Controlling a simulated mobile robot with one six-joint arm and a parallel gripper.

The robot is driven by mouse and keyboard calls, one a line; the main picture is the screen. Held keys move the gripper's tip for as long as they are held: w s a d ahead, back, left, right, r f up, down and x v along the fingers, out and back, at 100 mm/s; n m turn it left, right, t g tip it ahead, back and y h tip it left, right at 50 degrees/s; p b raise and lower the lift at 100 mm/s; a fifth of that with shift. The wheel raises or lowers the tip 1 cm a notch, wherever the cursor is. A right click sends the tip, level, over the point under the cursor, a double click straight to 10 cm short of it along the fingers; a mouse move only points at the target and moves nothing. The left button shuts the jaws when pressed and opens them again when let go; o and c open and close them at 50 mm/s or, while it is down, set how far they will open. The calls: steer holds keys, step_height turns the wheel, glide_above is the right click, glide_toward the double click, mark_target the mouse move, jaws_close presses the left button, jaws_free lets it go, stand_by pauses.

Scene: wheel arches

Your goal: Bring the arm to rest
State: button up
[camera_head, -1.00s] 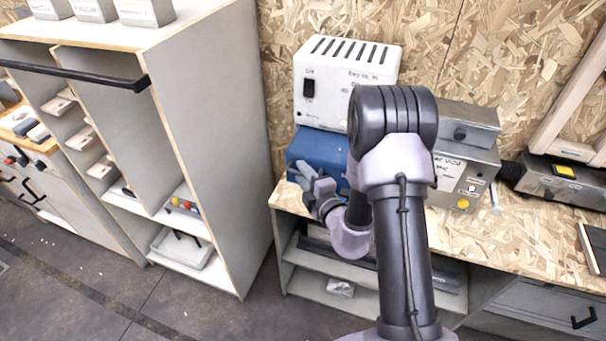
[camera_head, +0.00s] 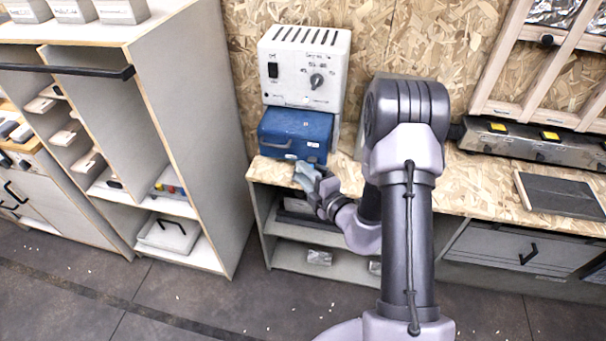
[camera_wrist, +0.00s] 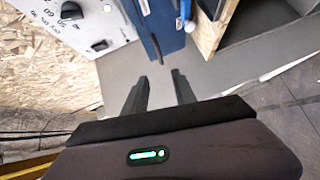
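My gripper (camera_head: 303,172) is near the front left end of the chipboard workbench, just in front of and below the blue box (camera_head: 296,134). In the wrist view my gripper (camera_wrist: 160,78) shows two dark fingers standing apart with nothing between them. The blue box also shows at the top of the wrist view (camera_wrist: 158,22). My arm is bent, with its elbow high in front of the bench, and hides part of the bench top behind it.
A white control unit (camera_head: 306,68) stands on the blue box. A tall grey shelf unit (camera_head: 188,130) stands at left. A power strip-like grey device (camera_head: 540,145) and a dark flat panel (camera_head: 558,195) lie on the bench at right.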

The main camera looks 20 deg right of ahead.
steer(key=s+a+r+n+g+y, duration=0.1)
steer(key=a+r+n+g+y, duration=0.1)
steer(key=a+r+n+y, duration=0.6)
steer(key=s+a+r+n+g+y+b, duration=0.1)
steer(key=s+a+r+n+g, duration=0.3)
steer(key=s+a+n, duration=0.3)
steer(key=s+a+r+n+g+y, duration=0.1)
steer(key=s+a+r+n+g, duration=0.35)
steer(key=a+n, duration=0.35)
steer(key=s+d+n+g+h+b, duration=0.1)
steer(key=s+n+g+h, duration=0.15)
steer(key=s+n, duration=0.5)
steer(key=s+d+n+g+h, duration=0.1)
steer(key=s+n+h, duration=0.2)
steer(key=s+n, duration=0.4)
steer(key=s+d+r+n+t+h, duration=0.1)
steer(key=s+d+n+t+h, duration=0.1)
steer(key=d+n+h, duration=0.4)
steer(key=d+n+t, duration=0.1)
steer(key=d+n, duration=0.2)
steer(key=n, duration=0.2)
steer(key=shift+s+d+r+t, duration=0.15)
steer(key=shift+r+t, duration=0.1)
steer(key=shift+t, duration=0.15)
